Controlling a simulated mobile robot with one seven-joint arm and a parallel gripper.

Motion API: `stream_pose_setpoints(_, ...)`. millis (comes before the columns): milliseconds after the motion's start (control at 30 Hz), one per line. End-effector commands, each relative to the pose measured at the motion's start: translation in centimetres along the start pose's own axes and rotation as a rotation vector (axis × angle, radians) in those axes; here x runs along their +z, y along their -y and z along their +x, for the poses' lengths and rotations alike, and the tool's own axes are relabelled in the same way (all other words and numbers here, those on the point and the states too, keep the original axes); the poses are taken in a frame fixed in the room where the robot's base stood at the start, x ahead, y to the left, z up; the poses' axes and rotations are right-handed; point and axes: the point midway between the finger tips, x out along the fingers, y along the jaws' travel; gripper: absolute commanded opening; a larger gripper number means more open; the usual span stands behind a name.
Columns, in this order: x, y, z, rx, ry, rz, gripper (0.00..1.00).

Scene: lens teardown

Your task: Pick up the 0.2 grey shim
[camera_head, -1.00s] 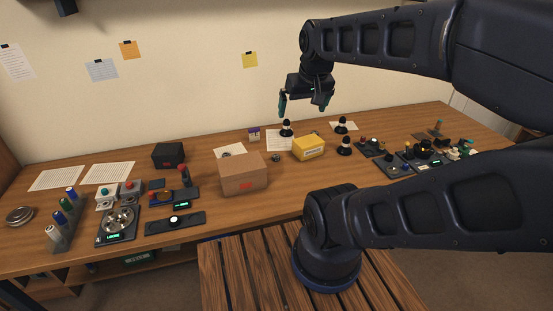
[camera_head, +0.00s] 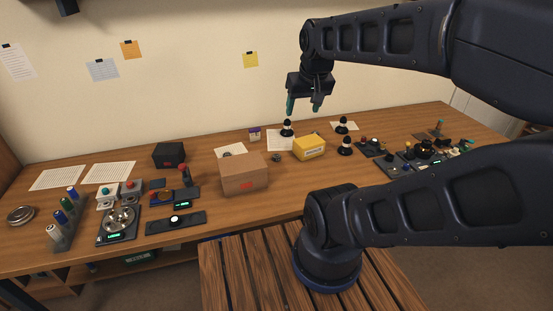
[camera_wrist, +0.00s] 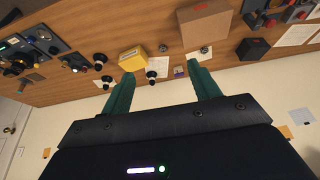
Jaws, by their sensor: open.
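My gripper (camera_head: 303,106) is raised in the air over the back of the bench, in front of the wall. Its two green fingers are apart, with nothing between them. In the wrist view the open gripper (camera_wrist: 160,73) shows the bench beyond its fingertips. I cannot make out a grey shim for certain in either view; the small parts are too small to tell apart or read.
A yellow box (camera_head: 310,150), a cardboard box (camera_head: 243,178) and a black box (camera_head: 168,156) stand on the bench (camera_head: 285,200). Black-and-white posts (camera_head: 287,131) stand near the yellow box. Devices crowd both bench ends. The bench front by the cardboard box is bare.

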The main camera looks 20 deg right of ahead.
Motion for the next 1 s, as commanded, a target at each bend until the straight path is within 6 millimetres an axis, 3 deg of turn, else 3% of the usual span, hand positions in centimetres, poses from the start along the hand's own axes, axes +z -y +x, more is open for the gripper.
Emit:
stream_pose_setpoints(467,-7.2,-0.3,5.2,0.052,0.131,0.415,0.61)
stream_pose_setpoints(1000,-14.8,0.4,15.5,0.24,0.221,0.926,0.61)
